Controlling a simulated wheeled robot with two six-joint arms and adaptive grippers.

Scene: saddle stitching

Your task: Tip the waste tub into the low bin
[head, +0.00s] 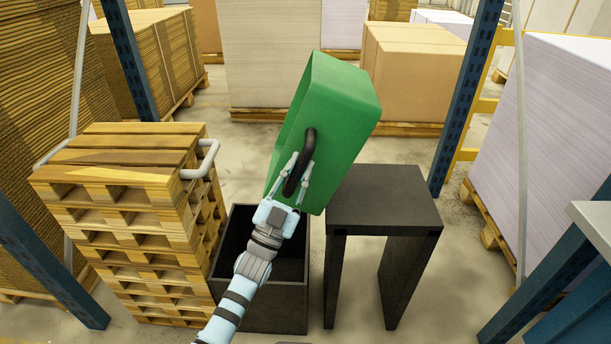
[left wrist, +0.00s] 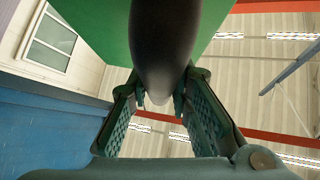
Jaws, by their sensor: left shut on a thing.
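The green waste tub (head: 340,115) is held in the air in the head view, steeply tilted, with its open side turned to the left. Its black handle (head: 309,140) is on the near side. My left gripper (head: 295,178) is shut on this handle; the left wrist view shows the dark handle (left wrist: 165,45) between the fingers, with green tub wall behind. The low bin (head: 285,308) is a dark open box on the floor, below the tub and partly hidden by my arm. No contents show in the tub or bin. My right gripper is out of view.
A dark stand (head: 385,195) with a bare top is right of the bin. A stack of wooden pallets (head: 130,220) with a light tubular handle stands close on the left. Blue rack posts (head: 465,95) flank the space. Cartons on pallets are behind.

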